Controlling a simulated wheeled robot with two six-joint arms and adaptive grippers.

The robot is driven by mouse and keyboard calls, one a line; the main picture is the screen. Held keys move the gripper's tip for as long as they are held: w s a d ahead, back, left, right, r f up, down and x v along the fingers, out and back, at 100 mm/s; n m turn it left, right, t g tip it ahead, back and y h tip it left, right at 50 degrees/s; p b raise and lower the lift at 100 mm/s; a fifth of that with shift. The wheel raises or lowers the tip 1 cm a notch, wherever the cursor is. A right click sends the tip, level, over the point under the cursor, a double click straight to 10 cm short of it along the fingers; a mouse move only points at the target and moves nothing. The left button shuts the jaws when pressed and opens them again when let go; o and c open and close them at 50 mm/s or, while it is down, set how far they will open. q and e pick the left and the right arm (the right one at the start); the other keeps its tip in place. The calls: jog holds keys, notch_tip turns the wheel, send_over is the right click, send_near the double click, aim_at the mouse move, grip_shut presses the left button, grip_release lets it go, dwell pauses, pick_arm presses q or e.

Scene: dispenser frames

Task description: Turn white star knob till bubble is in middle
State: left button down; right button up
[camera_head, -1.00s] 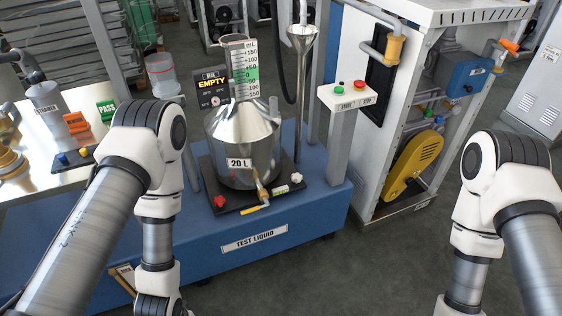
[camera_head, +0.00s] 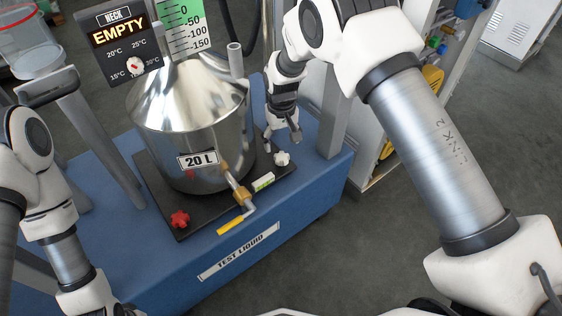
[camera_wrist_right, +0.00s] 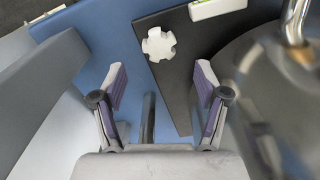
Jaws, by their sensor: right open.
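The white star knob (camera_head: 282,158) is at the right corner of the black base plate (camera_head: 196,229), under the steel 20 L vessel. In the right wrist view the white star knob (camera_wrist_right: 159,43) lies ahead of the fingertips, roughly centred between them but apart from them. My right gripper (camera_head: 286,137) is just above the knob in the head view; in the wrist view its two fingers (camera_wrist_right: 160,74) are spread and empty. The white level with a green vial (camera_head: 264,182) sits beside the knob, its end also in the wrist view (camera_wrist_right: 217,9). Its bubble is too small to make out.
A red star knob (camera_head: 180,219) is at the plate's front left corner. A brass valve with a yellow handle (camera_head: 231,226) sticks out at the front. The steel vessel (camera_head: 187,115) stands close left of my right gripper, a grey post (camera_head: 335,112) to its right.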

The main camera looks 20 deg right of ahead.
aim_at(282, 157)
notch_tip(282, 157, down, 6)
jog(key=shift+w+f+b, duration=0.1)
jog(key=shift+b, duration=0.4)
jog(key=c, duration=1.2)
jog(key=shift+o, duration=0.2)
jog(key=shift+m, duration=0.4)
jog(key=shift+m+p, duration=0.7)
jog(key=shift+m, duration=0.2)
jog(key=m+p, duration=0.1)
jog(key=m, duration=0.7)
jog(key=shift+p, duration=0.3)
jog(key=shift+m, duration=2)
